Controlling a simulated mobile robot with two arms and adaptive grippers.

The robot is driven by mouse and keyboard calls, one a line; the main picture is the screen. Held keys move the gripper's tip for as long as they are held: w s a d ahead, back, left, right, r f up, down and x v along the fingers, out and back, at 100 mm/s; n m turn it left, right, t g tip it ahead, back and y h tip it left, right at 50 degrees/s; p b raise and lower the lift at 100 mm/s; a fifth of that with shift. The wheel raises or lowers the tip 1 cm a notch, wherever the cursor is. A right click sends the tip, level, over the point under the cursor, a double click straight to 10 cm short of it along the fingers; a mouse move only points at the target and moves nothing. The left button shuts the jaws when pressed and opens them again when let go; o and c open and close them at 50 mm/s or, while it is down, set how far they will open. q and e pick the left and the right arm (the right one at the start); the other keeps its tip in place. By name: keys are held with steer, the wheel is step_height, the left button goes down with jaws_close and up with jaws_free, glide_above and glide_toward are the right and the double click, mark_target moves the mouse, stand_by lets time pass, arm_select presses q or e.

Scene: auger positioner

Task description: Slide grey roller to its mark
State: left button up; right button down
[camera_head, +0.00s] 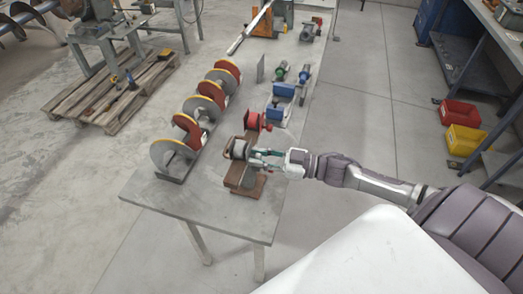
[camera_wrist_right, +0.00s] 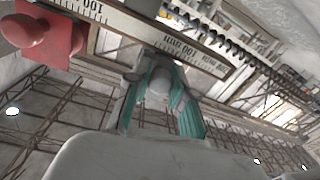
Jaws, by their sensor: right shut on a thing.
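The grey roller (camera_head: 238,149) sits on a brown positioner base (camera_head: 233,176) near the front end of the grey table. My right gripper (camera_head: 259,157) reaches in from the right and is shut on the grey roller's side. In the right wrist view, the teal fingertips (camera_wrist_right: 160,92) close around its rounded grey knob (camera_wrist_right: 159,83). A pale scale with printed numbers (camera_wrist_right: 182,47) runs behind the knob. The exact mark is not clear. My left gripper is not in view.
A red roller piece (camera_head: 252,119) stands just behind the grey one; its red block and knob (camera_wrist_right: 45,38) show in the right wrist view. An auger with red and grey discs (camera_head: 210,90) lies to the left. Blue blocks (camera_head: 283,90) stand farther back. The table's front left is clear.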

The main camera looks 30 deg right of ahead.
steer(key=s+a, duration=0.1)
steer(key=s+a+p, duration=0.1)
steer(key=shift+s+a, duration=0.2)
steer(key=shift+a, duration=0.2)
steer(key=c, duration=1)
jaws_free()
steer(key=shift+d, duration=0.1)
steer(key=v, duration=1.2)
